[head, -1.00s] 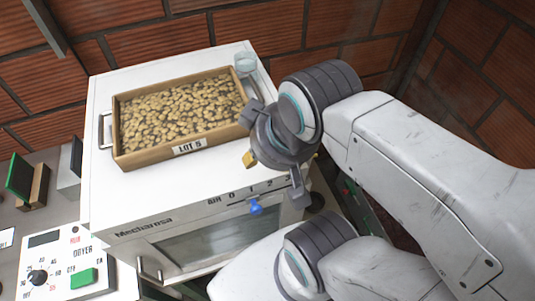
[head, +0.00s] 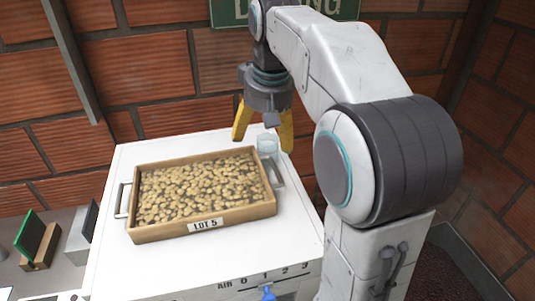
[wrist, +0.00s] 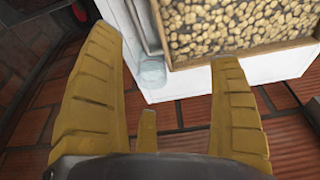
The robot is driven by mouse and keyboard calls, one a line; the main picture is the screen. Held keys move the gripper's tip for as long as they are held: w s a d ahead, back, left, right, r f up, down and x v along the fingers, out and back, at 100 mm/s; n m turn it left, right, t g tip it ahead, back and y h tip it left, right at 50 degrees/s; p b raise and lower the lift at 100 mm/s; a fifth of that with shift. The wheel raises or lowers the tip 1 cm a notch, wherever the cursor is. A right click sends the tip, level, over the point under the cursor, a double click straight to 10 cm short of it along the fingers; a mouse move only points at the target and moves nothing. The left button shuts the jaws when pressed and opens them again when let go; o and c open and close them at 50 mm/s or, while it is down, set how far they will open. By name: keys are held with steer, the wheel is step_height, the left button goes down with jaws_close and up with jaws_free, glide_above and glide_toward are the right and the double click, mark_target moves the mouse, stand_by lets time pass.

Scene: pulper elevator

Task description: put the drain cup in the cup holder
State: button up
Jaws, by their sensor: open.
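A small clear cup (head: 267,143), apparently the drain cup, stands at the back right corner of the white machine's top, just behind the tray's corner. It also shows in the wrist view (wrist: 152,74), between my fingers and apart from both. My gripper (head: 263,138) points down over that corner, its yellow fingers spread and empty. In the wrist view the open fingers (wrist: 165,52) reach toward the cup from either side. I cannot make out a cup holder in either view.
A wooden tray of beans marked LOT 5 (head: 188,228) fills most of the white machine top (head: 140,155), with a metal handle (head: 274,171) close to the cup. The brick wall (head: 160,70) stands close behind.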

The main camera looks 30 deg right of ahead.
steer(key=g, duration=0.1)
glide_toward(267, 139)
steer(key=s+a, duration=0.1)
steer(key=s, duration=0.2)
steer(key=w+f, duration=0.1)
steer(key=shift+m, duration=0.3)
steer(key=shift+w+d+f+b, duration=0.1)
steer(key=shift+w+f+b, duration=0.1)
steer(key=shift+f, duration=1)
steer(key=shift+w+f+b, duration=0.15)
steer(key=shift+w+f, duration=0.05)
steer(key=shift+f, duration=1)
steer(key=shift+w+d+f+b, duration=0.15)
steer(key=shift+w+f, duration=0.1)
steer(key=shift+f, duration=1)
steer(key=shift+a, duration=0.1)
steer(key=shift+c, duration=0.2)
steer(key=c, duration=1.3)
